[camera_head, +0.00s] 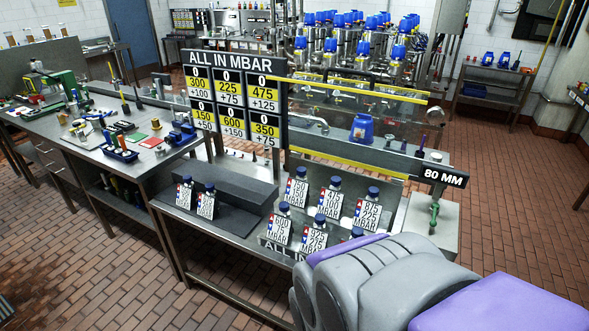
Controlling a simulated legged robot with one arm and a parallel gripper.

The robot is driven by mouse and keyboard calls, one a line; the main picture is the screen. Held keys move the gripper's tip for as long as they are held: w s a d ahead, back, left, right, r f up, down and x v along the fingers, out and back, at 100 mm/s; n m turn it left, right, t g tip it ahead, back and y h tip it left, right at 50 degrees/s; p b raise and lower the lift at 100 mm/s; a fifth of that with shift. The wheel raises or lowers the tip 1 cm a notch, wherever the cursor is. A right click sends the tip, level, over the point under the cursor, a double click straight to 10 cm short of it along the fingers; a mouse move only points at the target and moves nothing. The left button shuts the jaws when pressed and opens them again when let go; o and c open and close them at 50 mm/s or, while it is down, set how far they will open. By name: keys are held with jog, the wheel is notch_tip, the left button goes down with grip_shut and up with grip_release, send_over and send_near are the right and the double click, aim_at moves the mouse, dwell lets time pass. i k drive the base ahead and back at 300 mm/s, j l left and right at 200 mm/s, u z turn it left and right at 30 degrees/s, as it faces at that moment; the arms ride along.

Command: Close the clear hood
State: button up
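The clear hood (352,89) is see-through with yellow edge strips, and stands over the bench behind the bottles, right of the sign board. One yellow strip runs along its top and another (345,161) lies lower, just behind the bottles. It looks raised, but its exact angle is hard to tell through the clear panel. Several bottles (329,201) with blue caps and printed labels stand in front of it. My grey and purple arm (390,285) fills the lower right and covers part of the bench front. My gripper's fingertips cannot be made out.
An "ALL IN MBAR" board (235,105) stands left of the hood. Two more bottles (195,199) stand near a dark block (228,184). An "80 MM" sign (444,177) and green handle (434,213) are at right. Brick floor (515,215) is clear on the right.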

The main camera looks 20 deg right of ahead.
aim_at(418, 97)
jog(key=i+z, duration=0.1)
jog(key=i, duration=1.2)
